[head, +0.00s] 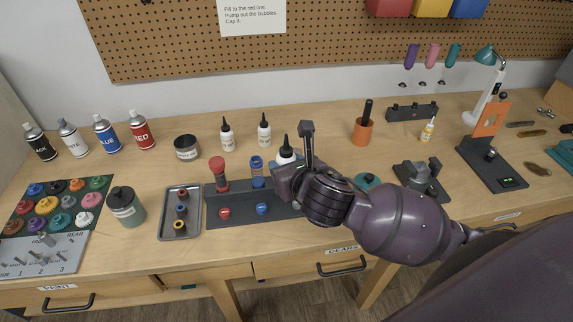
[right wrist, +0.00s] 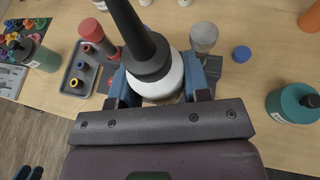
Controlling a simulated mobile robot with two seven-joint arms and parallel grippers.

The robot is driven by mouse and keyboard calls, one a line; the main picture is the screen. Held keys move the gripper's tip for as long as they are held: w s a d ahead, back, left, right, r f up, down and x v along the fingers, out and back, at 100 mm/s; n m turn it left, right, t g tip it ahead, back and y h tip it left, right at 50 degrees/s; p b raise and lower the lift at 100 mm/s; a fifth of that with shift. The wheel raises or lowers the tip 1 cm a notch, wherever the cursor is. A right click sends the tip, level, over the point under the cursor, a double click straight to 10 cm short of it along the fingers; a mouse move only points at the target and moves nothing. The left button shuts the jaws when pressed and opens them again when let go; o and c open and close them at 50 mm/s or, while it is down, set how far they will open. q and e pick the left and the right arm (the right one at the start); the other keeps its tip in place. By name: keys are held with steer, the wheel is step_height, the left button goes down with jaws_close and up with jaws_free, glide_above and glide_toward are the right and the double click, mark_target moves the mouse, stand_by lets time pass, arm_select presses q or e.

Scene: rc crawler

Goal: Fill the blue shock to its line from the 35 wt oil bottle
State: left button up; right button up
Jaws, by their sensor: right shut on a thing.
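My right gripper (head: 284,170) is shut on a white bottle (head: 285,155) with a black tapered nozzle; the bottle (right wrist: 166,84) fills the jaws in the right wrist view. Its label is hidden. The bottle is above the right part of a dark stand (head: 240,207). The nozzle points up, apart from the shock. A blue cap (head: 262,209) lies on the stand's front.
A red shock (head: 218,173) and red cap (head: 225,213) are on the stand's left. A tray (head: 163,213) with small rings lies beside it. Two white bottles (head: 227,134) (head: 264,130) stand behind.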

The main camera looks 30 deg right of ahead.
steer(key=shift+d+f+b, duration=0.2)
steer(key=shift+f+b, duration=0.3)
steer(key=shift+f, duration=0.7)
steer(key=shift+w+a+f+y+b, duration=0.4)
steer(key=shift+w+a+y+b, duration=0.15)
steer(key=shift+w+y, duration=0.3)
arm_select(q)
step_height(320, 180, down, 10)
steer(key=d+b, duration=0.1)
steer(key=b, duration=0.6)
steer(key=shift+w+b, duration=0.25)
steer(key=shift+b, duration=0.15)
arm_select(e)
steer(key=w+a+r+m+g+y, duration=0.2)
steer(key=w+a+m+y, duration=0.2)
steer(key=a+m+y, duration=0.4)
steer(key=a+y, duration=0.2)
steer(key=y, duration=0.2)
steer(key=shift+r+y, duration=0.15)
steer(key=shift+y, duration=0.2)
arm_select(q)
steer(key=shift+d, duration=0.1)
arm_select(e)
steer(key=shift+w, duration=0.1)
